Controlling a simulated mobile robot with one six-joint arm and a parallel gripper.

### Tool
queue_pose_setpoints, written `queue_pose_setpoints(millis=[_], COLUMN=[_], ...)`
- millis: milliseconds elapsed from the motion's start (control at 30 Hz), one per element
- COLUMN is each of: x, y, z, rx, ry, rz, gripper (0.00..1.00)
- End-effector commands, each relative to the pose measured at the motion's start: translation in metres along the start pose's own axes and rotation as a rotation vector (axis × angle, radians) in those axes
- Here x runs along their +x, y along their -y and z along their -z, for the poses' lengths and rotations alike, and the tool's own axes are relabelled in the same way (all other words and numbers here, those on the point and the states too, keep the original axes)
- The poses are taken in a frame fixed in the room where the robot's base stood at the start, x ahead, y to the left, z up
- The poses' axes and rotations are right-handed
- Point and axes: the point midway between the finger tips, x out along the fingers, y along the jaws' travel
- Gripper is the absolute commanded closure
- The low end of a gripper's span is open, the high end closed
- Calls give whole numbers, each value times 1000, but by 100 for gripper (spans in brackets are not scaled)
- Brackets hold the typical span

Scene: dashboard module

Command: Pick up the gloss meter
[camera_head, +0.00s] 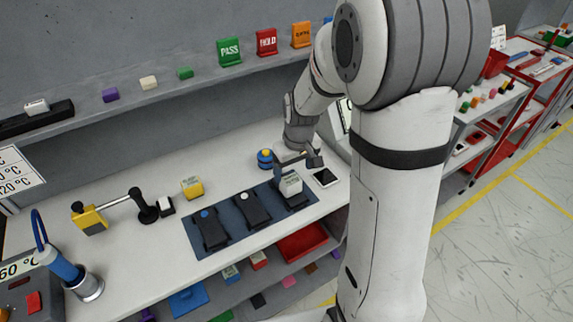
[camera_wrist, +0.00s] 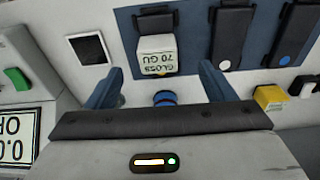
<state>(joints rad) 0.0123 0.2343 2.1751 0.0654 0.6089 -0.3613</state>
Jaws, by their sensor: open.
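The gloss meter (camera_head: 291,184) is a small white box on the rightmost dark module of the blue mat. In the wrist view the gloss meter (camera_wrist: 157,56) reads "GLOSS 70 GU" upside down. My gripper (camera_wrist: 160,70) is open, with one blue finger to each side of the gloss meter in that picture. The fingers look apart from it, and nothing is held. In the head view my gripper (camera_head: 303,156) is over the bench just behind the gloss meter, partly hidden by my arm.
The blue mat (camera_head: 232,230) also carries two other dark modules. A dark-screened flat device (camera_head: 325,178) lies right of the mat. A shelf runs above the bench.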

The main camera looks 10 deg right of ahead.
Motion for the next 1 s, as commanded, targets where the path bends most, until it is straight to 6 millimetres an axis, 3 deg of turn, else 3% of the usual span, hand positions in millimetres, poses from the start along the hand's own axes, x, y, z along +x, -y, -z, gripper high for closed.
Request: queue_pose_setpoints(millis=[800, 1000], x=[83, 93], y=[-5, -5], z=[12, 12], rx=[-19, -18], ry=[13, 9], rz=[6, 5], gripper=[24, 24])
